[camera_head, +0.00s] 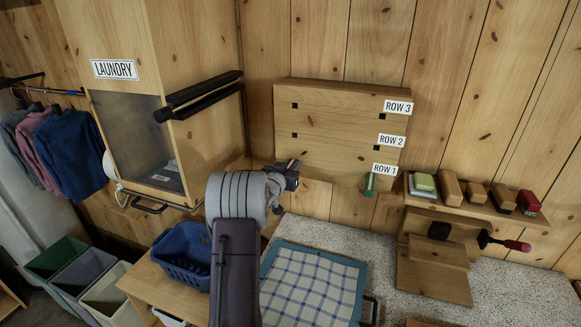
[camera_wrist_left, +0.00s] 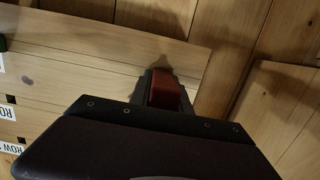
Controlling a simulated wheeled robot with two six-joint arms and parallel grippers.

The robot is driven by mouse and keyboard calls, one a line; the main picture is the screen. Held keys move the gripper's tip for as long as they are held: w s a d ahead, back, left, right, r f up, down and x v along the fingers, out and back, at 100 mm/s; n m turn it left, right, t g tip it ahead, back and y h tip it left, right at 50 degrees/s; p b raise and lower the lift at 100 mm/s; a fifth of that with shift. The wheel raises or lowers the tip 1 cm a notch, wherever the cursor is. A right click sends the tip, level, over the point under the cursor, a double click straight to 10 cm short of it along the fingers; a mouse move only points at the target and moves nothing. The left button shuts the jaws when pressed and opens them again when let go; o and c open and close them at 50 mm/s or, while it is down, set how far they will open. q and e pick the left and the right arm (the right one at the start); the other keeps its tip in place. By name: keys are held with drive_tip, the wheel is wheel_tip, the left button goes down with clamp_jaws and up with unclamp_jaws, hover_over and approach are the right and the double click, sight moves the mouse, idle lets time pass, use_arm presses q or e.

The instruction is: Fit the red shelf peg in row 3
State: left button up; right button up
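Small dark square holes show at the left of the upper rows. My left gripper (camera_head: 291,172) is at the board's lower left corner. In the left wrist view it is shut on the red shelf peg (camera_wrist_left: 165,90). My right gripper is not in view.
A laundry cabinet (camera_head: 115,125) with black bar handles stands left of the board. A shelf (camera_head: 470,210) with several coloured blocks is at the right. A blue basket (camera_head: 184,253) and a checked cloth (camera_head: 310,285) lie below. The space before the board's upper rows is clear.

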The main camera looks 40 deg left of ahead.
use_arm(q)
clamp_jaws()
drive_tip(key=shift+s, duration=0.2)
drive_tip(key=shift+b+v, duration=0.4)
drive_tip(key=shift+v, duration=0.6)
drive_tip(key=shift+s+d+f, duration=0.1)
drive_tip(key=shift+s+d, duration=0.15)
drive_tip(key=shift+s, duration=0.4)
drive_tip(key=shift+s+d+b, duration=0.1)
drive_tip(key=shift+s+b, duration=0.25)
drive_tip(key=v, duration=0.4)
drive_tip(key=shift+s+d+f+b, duration=0.1)
drive_tip(key=shift+s+f+b, duration=0.05)
drive_tip(key=shift+f+b, duration=0.2)
